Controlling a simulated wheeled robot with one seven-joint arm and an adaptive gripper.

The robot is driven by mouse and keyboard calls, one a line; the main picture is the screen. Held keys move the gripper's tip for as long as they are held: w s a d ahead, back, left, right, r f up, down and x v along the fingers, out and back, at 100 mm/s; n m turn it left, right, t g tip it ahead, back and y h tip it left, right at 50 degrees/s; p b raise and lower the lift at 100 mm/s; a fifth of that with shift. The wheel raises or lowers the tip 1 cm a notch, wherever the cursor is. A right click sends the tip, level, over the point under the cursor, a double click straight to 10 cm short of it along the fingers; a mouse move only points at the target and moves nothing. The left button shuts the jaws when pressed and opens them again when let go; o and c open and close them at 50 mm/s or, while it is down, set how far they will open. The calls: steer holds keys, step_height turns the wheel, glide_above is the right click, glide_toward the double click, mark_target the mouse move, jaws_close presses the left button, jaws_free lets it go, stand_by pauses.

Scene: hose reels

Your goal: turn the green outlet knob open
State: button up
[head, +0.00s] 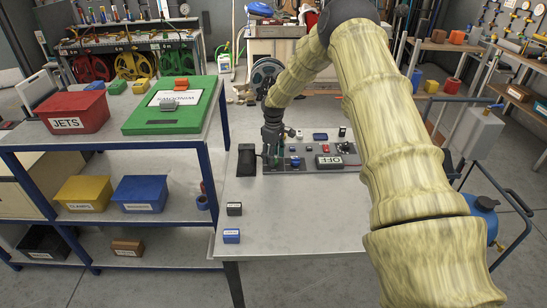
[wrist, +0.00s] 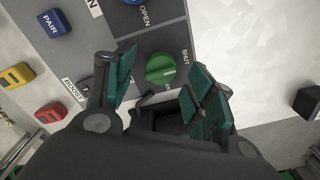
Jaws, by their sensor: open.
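The green outlet knob (wrist: 161,69) is round and sits on a dark grey panel (wrist: 150,40) in the wrist view. A pale mark on it points right, roughly toward the word SHUT. The word OPEN is printed farther up the panel. My gripper (wrist: 162,72) is open, with one dark teal finger pad left of the knob and others right of it. The knob lies between the fingers; I cannot tell whether they touch it. In the head view my gripper (head: 272,148) is over the left end of the panel (head: 297,165), and hides most of the knob.
A blue knob (wrist: 132,2) is at the wrist view's top edge. Blue (wrist: 53,24), yellow (wrist: 17,76) and red (wrist: 50,113) blocks stand left. A black box (head: 246,160) stands left of the panel in the head view. The grey table's front (head: 290,215) is mostly clear.

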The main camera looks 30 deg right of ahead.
steer(key=shift+f, duration=0.85)
steer(key=shift+c, duration=0.5)
steer(key=c, duration=1)
steer(key=shift+o, duration=0.2)
